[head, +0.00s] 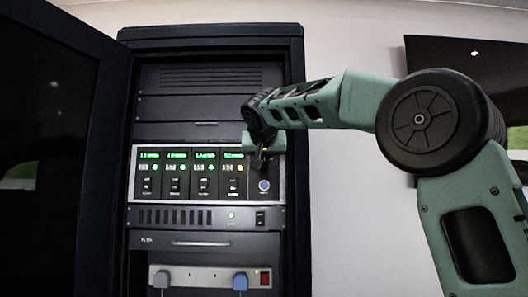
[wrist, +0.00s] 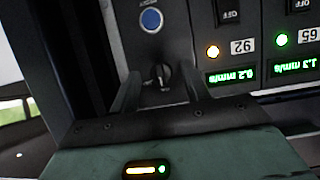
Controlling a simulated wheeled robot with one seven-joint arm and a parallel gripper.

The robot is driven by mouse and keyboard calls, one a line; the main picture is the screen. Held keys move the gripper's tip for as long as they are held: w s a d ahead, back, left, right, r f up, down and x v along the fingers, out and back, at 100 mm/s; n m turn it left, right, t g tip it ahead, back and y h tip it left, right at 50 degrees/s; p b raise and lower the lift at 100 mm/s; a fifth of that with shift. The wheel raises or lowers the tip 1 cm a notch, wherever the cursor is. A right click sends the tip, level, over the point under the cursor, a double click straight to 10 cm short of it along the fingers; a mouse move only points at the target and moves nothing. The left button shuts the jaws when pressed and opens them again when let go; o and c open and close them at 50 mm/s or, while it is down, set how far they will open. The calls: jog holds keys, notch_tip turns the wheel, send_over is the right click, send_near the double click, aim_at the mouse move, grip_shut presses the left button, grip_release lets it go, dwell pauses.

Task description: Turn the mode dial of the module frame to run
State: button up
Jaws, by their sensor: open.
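The module frame (head: 208,199) is a light panel in the black rack, with several dark modules carrying green displays. The mode dial (wrist: 160,74) is a small black knob with a pale pointer mark, seen upside down in the wrist view on the frame's end panel. In the head view my gripper hides the dial. My gripper (head: 264,158) is in front of that end panel. In the wrist view my gripper (wrist: 161,86) is open, with one finger on each side of the dial; I cannot tell whether either touches it. The dial's position labels are not readable.
A blue round button (head: 264,185) is on the same end panel, below my gripper in the head view. An amber lamp (wrist: 213,51) lights the nearest module; other lamps are green. The rack door (head: 45,150) stands open at the left. A lower unit (head: 200,217) is beneath the frame.

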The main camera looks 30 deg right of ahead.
jog(key=b+v, duration=0.2)
jog(key=v, duration=1.5)
jog(key=shift+a, duration=0.2)
